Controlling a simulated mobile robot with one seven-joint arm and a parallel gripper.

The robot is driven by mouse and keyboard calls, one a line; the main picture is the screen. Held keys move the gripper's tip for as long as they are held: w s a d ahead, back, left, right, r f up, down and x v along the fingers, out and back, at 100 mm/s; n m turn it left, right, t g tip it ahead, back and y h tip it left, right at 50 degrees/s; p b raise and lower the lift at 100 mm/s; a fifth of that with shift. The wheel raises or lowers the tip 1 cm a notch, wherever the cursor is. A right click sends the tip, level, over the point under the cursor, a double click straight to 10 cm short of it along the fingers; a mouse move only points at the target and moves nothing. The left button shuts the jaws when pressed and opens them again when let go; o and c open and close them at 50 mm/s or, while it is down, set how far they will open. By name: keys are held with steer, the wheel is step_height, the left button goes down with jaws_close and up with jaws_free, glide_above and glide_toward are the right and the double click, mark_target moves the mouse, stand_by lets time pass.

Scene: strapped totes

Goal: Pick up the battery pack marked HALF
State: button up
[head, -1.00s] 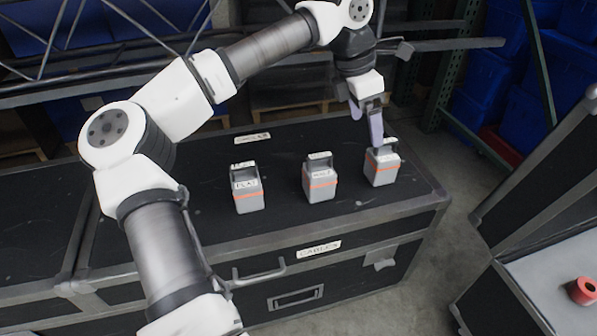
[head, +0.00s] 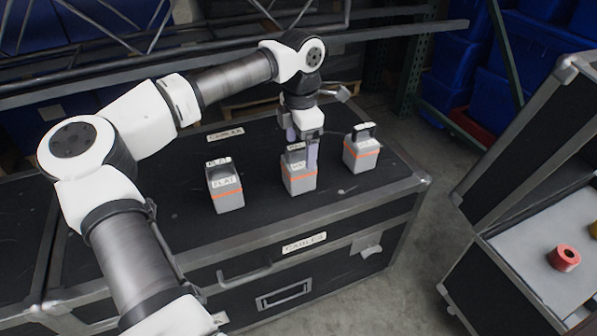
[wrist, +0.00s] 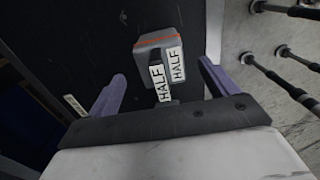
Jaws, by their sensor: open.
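The battery pack marked HALF (head: 299,184) is the middle of three grey packs with orange stripes standing on the black case. It also shows in the wrist view (wrist: 152,43), where HALF is readable on two white labels, one on its dark top handle. My gripper (head: 301,150) is above and around the top of this pack, pointing down. In the wrist view my gripper (wrist: 162,74) has its two purple fingers spread, one on each side of the handle, with gaps on both sides. Part of the pack's top is hidden by a finger in the head view.
A pack marked FLAT (head: 227,192) stands to the left and another pack (head: 361,154) to the right, its label too small to read. The black case (head: 330,222) has clear top between them. An open case with a red roll (head: 565,257) is at right.

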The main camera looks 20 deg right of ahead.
mark_target(299, 159)
steer(key=f, duration=0.4)
steer(key=shift+a+f, duration=0.2)
steer(key=shift+f, duration=0.1)
steer(key=c, duration=1.6)
steer(key=shift+r, duration=0.1)
steer(key=shift+c, duration=0.6)
